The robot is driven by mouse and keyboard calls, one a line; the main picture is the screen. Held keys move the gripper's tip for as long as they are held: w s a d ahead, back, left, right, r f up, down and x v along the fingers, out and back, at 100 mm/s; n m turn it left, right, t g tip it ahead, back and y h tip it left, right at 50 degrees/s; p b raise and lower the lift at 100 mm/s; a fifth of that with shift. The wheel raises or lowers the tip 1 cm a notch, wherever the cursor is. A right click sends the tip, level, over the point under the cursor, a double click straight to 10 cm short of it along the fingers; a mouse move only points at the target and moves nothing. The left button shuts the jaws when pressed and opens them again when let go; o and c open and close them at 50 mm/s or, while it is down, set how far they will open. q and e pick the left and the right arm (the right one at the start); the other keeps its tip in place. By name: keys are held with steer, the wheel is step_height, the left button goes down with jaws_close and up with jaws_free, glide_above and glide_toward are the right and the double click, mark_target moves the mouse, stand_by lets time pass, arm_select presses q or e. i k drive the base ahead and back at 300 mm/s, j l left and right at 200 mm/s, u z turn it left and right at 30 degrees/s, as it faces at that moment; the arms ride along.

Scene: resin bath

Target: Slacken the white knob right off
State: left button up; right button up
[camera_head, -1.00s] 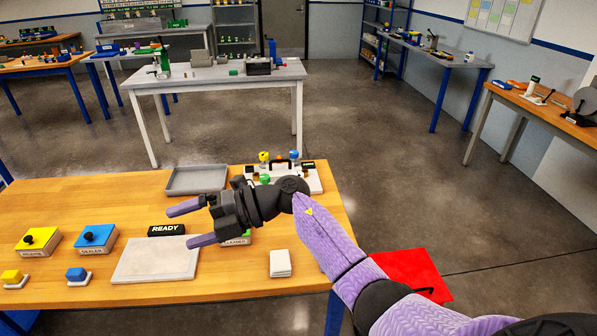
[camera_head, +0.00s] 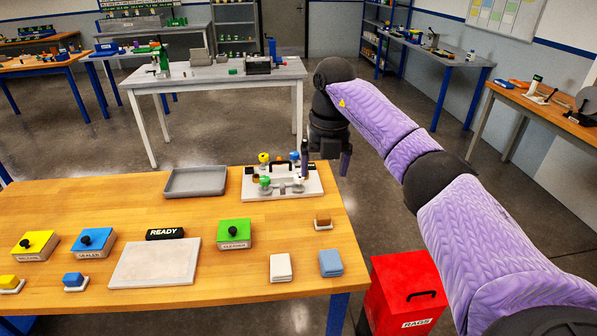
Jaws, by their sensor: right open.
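A white fixture plate (camera_head: 254,191) lies at the back right of the wooden table. It carries a yellow knob (camera_head: 263,158), a blue knob (camera_head: 294,156), a green knob (camera_head: 265,182) and a dark handle. A small pale knob (camera_head: 298,184), which looks like the white one, sits at its front right; it is too small to make out in detail. My right gripper (camera_head: 325,164) is open with its fingers pointing down over the plate's right end. One finger overlaps the plate in the picture, and the jaws look empty. I cannot tell any contact. My left gripper is out of view.
A grey tray (camera_head: 196,181) stands left of the fixture. In front are a green box (camera_head: 234,233), a pale mat (camera_head: 140,270), folded white (camera_head: 280,267) and blue cloths (camera_head: 330,263), and a brown-topped block (camera_head: 323,221). A red rags bin (camera_head: 400,290) stands beside the table.

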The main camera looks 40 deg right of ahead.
mark_target(297, 185)
steer(key=i+l, duration=1)
steer(key=i, duration=0.25)
